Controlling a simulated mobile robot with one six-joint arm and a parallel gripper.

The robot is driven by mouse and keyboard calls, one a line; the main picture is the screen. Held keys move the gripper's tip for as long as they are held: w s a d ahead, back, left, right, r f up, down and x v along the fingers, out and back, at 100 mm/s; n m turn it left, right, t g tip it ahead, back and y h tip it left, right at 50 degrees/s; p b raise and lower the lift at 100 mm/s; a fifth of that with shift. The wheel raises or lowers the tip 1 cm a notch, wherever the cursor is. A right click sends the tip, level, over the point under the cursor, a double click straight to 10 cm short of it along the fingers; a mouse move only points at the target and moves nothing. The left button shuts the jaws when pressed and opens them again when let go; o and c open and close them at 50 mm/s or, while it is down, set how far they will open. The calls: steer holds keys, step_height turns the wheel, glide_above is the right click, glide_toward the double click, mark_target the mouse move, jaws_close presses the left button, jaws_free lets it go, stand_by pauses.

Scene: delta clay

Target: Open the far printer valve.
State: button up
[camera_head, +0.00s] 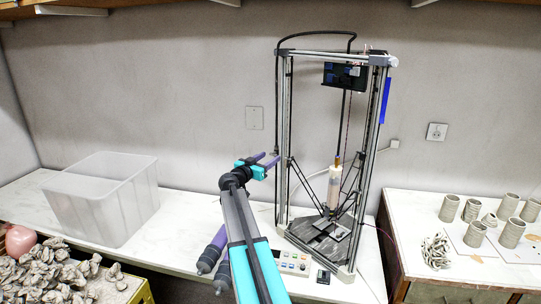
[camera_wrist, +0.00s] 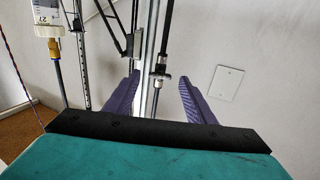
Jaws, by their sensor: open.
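The printer (camera_head: 285,110) is a tall frame with metal posts on the white table, with a clay cartridge (camera_head: 334,188) hanging in its middle. A black hose (camera_head: 277,95) runs down beside its left post. My gripper (camera_head: 271,158) is at that left post, with its purple fingers pointing toward it. In the wrist view, my gripper (camera_wrist: 157,84) is open, its fingers apart on either side of a metal post. A small metal fitting, which looks like a valve (camera_wrist: 160,70), sits on a dark tube between and beyond the fingertips. Its handle position is too small to tell.
A clear plastic bin (camera_head: 100,205) stands at left on the table. A control box (camera_head: 294,262) sits at the printer's front. Clay cups (camera_head: 475,234) stand on the right table. A wall plate (camera_wrist: 226,83) is right of my fingers. The cartridge shows at upper left (camera_wrist: 48,14).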

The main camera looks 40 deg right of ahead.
steer(key=shift+x, duration=0.75)
steer(key=c, duration=1)
steer(key=shift+c, duration=0.2)
